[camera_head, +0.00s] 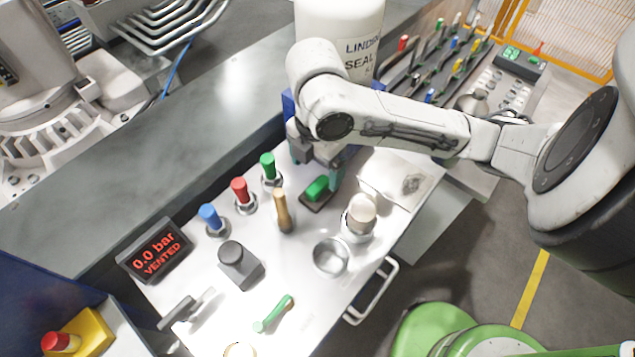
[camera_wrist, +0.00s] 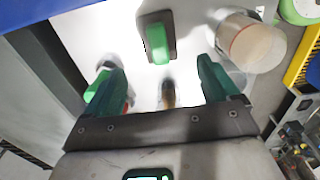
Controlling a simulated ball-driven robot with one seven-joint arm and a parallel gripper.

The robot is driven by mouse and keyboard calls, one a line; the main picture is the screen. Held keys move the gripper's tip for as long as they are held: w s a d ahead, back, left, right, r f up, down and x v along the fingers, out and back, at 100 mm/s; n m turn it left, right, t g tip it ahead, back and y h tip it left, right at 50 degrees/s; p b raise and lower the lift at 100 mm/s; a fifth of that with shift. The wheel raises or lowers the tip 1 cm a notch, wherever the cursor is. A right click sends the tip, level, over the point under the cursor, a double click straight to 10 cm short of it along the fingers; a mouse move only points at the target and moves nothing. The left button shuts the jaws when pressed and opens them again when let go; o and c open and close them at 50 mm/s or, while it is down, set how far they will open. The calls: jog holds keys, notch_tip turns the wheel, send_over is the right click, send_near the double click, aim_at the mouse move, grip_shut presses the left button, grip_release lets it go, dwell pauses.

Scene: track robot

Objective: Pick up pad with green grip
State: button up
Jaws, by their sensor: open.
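The pad with the green grip (camera_head: 318,188) lies flat on the white worktop, a dark plate with a green block on top. In the wrist view the pad (camera_wrist: 157,42) is at the top centre, beyond my fingertips. My gripper (camera_head: 320,170) is above and beside the pad in the head view, partly hidden by my wrist. In the wrist view my gripper (camera_wrist: 163,85) shows two green fingers spread wide, with nothing held between them. I cannot tell the exact height above the pad.
A cup with a beige top (camera_head: 361,214) stands close right of the pad. A wooden-handled tool (camera_head: 281,210) and green-, red- (camera_head: 240,191) and blue-topped (camera_head: 211,217) items stand left. A metal bowl (camera_head: 331,257) is in front. A cloth (camera_head: 398,181) lies behind right.

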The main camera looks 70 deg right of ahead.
aim_at(318, 185)
jog(key=f, duration=0.8)
jog(key=shift+d+f+p, duration=0.3)
jog(key=shift+f, duration=0.1)
jog(key=c, duration=1.1)
jog(key=shift+c, duration=0.2)
jog(key=shift+r, duration=0.15)
notch_tip(318, 185, up, 10)
jog(key=shift+f, duration=0.1)
jog(key=o, duration=0.5)
jog(key=c, duration=0.4)
